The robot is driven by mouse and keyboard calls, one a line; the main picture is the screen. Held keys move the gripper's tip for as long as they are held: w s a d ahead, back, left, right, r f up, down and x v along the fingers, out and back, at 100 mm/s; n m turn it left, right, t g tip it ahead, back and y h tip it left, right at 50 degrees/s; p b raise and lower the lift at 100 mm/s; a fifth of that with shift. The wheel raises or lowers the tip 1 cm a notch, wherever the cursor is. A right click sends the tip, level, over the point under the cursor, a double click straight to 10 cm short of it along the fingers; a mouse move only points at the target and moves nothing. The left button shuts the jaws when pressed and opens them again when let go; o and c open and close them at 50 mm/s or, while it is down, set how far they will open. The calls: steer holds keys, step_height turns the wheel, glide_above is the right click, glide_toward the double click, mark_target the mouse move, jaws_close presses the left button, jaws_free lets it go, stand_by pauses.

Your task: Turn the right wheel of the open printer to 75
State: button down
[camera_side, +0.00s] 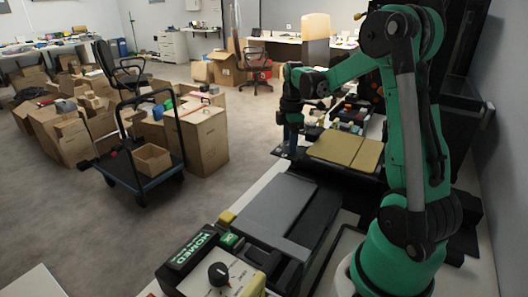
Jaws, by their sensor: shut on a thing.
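My gripper (288,150) points down at the left end of a dark machine in the middle of the picture. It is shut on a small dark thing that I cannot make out. The machine has two tan panels (345,148) on top, but I cannot tell whether it is the open printer. Nearer stands a device with a grey lid (277,208). At the front, a pale panel with a black knob (218,273) and printed marks sits beside a black box labelled HOMED (195,248). No wheel and no number 75 can be made out.
Small coloured items (350,115) crowd the bench behind the tan panels. A blue trolley (140,178) with an open carton and stacked cartons (203,140) stand on the floor at left. Office chairs and desks are farther back. The grey floor between is clear.

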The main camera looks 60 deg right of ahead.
steer(key=shift+c, duration=1.9)
jaws_free()
steer(key=shift+r, duration=0.1)
steer(key=shift+r, duration=2.75)
steer(key=s+a+m+t, duration=0.2)
steer(key=a+m+t, duration=0.5)
steer(key=a, duration=1.5)
steer(key=shift+a+f+m, duration=0.25)
steer(key=shift+a+m, duration=0.1)
steer(key=shift+m, duration=0.75)
